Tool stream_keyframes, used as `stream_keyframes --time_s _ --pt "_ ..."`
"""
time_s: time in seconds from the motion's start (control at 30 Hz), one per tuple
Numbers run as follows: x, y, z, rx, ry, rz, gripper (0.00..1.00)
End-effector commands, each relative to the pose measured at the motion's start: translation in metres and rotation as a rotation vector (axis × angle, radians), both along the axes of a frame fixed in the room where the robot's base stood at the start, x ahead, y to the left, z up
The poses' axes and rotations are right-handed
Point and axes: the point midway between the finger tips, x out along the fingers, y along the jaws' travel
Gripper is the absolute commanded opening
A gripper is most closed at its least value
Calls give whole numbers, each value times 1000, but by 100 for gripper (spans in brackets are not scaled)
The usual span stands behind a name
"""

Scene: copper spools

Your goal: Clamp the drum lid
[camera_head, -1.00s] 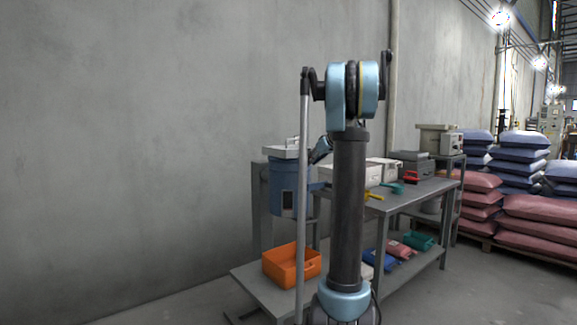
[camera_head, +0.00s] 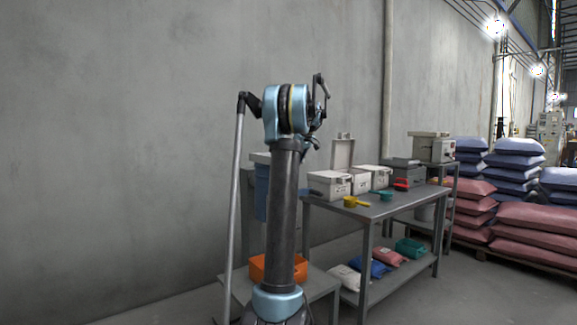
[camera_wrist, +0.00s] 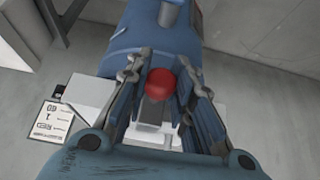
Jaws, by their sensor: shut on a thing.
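In the wrist view the blue drum body (camera_wrist: 160,45) fills the top middle. My gripper (camera_wrist: 160,88) is shut on a dark piece with a red knob (camera_wrist: 160,84), which sits between its two fingers and looks like the clamp handle. A white part shows beneath it. I cannot tell how the clamp sits against the lid. In the head view the fingers are not clear.
A grey bench (camera_head: 385,207) carries pale boxes, one with its lid raised (camera_head: 342,152), a yellow scoop (camera_head: 354,202) and a green scoop. An orange bin (camera_head: 262,268) sits on a low shelf by the drum. Stacked sacks (camera_head: 515,165) stand at right. A printed sheet (camera_wrist: 52,127) shows at left.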

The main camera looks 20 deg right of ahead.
Motion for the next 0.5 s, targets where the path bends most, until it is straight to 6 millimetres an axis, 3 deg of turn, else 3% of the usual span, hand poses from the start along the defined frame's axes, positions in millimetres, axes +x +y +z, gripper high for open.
stream_keyframes --time_s 0.4,0.43,0.5 --pt "1 -2 3 2 -2 -4 0" --pt "1 -2 3 2 -2 -4 24" --pt "1 -3 3 2 -2 -4 39"
